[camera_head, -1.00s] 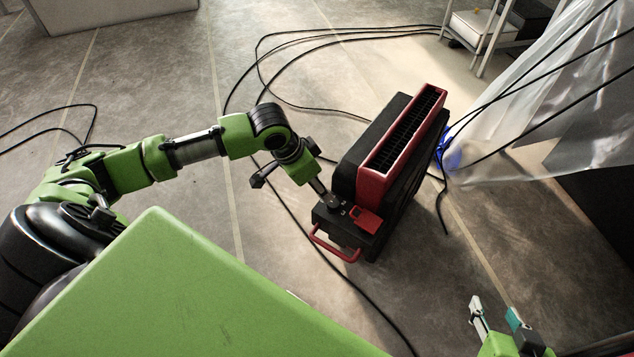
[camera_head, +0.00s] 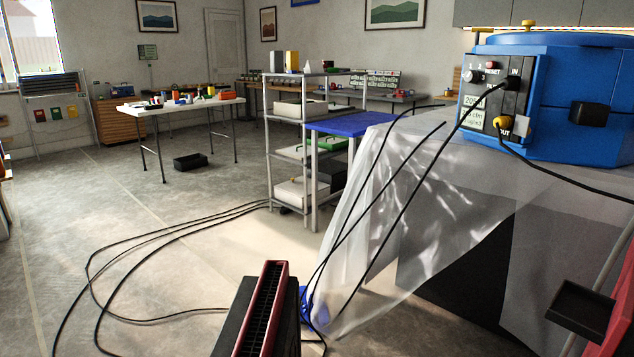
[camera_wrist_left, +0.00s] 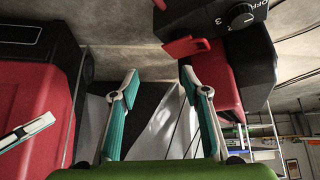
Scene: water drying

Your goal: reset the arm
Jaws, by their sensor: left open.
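My left gripper (camera_wrist_left: 162,80) is open and empty in the left wrist view, its two white and teal fingers apart. A black and red machine with a dial (camera_wrist_left: 240,18) and a red tab is just beyond the right finger, close to it. I cannot tell whether they touch. In the head view the top of a black and red slatted machine (camera_head: 262,310) shows at the bottom edge. Neither arm is in the head view. A pale strip like a fingertip (camera_wrist_left: 28,132) shows at the left of the wrist view; it may be part of my right gripper.
A blue tank with a control panel (camera_head: 490,100) stands at right above a clear plastic sheet (camera_head: 430,210). A metal shelf (camera_head: 270,150) and a white table (camera_head: 185,108) stand behind. Black cables (camera_head: 150,245) cross the floor. A red body (camera_wrist_left: 30,95) fills the wrist view's left.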

